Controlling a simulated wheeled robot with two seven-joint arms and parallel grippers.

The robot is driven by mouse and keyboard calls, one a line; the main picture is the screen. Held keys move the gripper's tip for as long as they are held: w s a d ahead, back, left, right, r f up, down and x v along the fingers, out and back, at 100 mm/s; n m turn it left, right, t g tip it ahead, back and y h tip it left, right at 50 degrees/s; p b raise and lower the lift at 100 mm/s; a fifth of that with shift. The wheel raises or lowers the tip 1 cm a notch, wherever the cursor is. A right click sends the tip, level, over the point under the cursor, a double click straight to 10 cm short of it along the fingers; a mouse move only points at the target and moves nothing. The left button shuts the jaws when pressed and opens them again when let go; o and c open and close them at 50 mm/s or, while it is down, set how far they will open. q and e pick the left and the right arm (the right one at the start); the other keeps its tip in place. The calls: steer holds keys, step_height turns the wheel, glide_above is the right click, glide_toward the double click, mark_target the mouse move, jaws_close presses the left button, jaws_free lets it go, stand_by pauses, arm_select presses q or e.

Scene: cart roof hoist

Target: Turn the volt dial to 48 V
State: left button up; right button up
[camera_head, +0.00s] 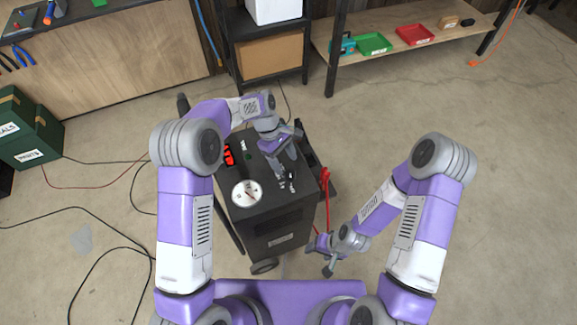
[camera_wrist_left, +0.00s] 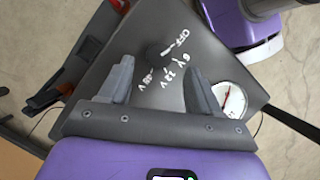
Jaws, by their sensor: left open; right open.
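The volt dial (camera_wrist_left: 156,54) is a black knob on the dark top of the cart (camera_head: 262,215). In the left wrist view, white labels for OFF, 6 V, 12 V and 48 V curve around it. A white mark at the knob lies on the OFF side. My left gripper (camera_wrist_left: 157,67) is open, with one finger on each side of the dial area, and it shows over the cart top in the head view (camera_head: 284,165). Contact with the knob cannot be told. My right gripper (camera_head: 327,262) is open and empty, low beside the cart's front right.
A round white gauge (camera_head: 246,193) and a red-lit display (camera_head: 228,155) are on the cart top. A red cable (camera_head: 326,192) hangs at the cart's right side. Black cables (camera_head: 105,238) lie on the floor at left. Floor at the right is mostly clear.

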mark_target(290, 173)
arm_select(q)
steer(key=b+x, duration=0.1)
steer(key=x, duration=0.3)
steer(key=shift+d+f, duration=0.1)
steer(key=shift+f, duration=0.3)
steer(key=shift+c, duration=0.3)
steer(key=c, duration=1)
